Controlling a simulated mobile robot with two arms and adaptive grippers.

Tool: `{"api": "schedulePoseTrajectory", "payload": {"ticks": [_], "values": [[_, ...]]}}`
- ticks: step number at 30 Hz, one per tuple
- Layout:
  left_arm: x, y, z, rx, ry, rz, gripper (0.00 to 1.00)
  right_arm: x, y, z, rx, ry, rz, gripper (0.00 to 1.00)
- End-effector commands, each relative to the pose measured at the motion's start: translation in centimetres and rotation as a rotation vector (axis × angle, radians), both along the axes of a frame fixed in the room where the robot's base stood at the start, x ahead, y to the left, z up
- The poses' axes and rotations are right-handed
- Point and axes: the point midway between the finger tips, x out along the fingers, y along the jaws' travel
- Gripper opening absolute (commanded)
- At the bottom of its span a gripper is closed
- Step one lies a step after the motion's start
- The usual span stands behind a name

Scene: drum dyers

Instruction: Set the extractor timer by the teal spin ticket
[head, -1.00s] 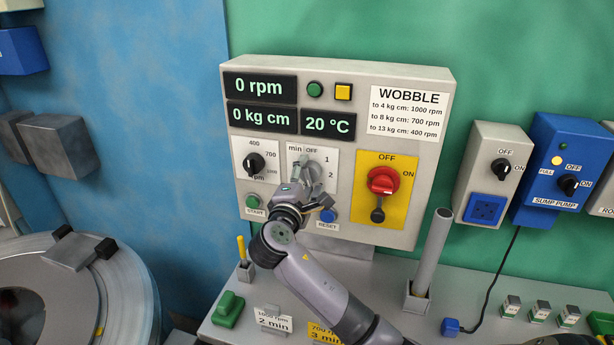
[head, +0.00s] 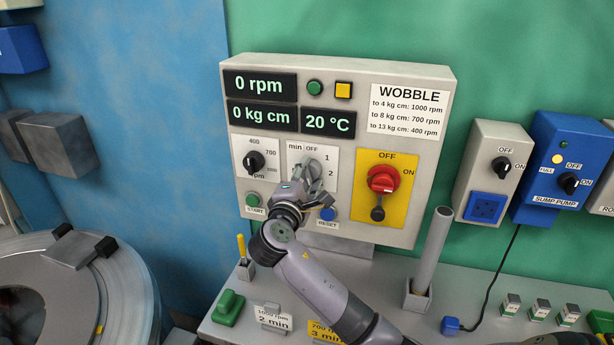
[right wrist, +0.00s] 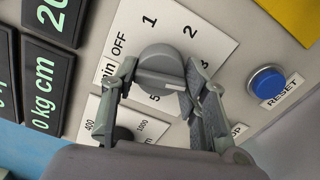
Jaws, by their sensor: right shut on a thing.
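The extractor timer is a grey knob (head: 314,167) on a white dial plate marked min, OFF, 1 and 2 on the control box. In the right wrist view the knob (right wrist: 160,62) sits between the two fingers of my right gripper (right wrist: 160,82), which is shut on it. The dial numbers 1, 2, 3 and 5 show around it; I cannot tell where the knob points. In the head view my right gripper (head: 304,183) covers the lower dial. Two spin tickets stand below: a white one (head: 273,320) reading 1000 rpm, 2 min, and a yellow one (head: 325,333) reading 700 rpm, 3 min. No teal ticket shows.
The black rpm knob (head: 253,162) is left of the timer. A green START button (head: 253,200) and blue RESET button (head: 328,214) lie close below. A red switch (head: 383,180) is on the right. The displays (head: 260,88) read 0 rpm, 0 kg cm, 20 °C.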

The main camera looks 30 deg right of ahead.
Motion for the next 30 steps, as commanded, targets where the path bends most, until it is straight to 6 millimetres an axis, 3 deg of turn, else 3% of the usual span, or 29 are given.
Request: {"api": "schedulePoseTrajectory", "payload": {"ticks": [30], "values": [[0.0,-0.2,-6.1,-0.002,-0.001,-0.001,0.40,0.0,0.0,-0.4,0.373,-0.429,-0.002,0.13]]}}
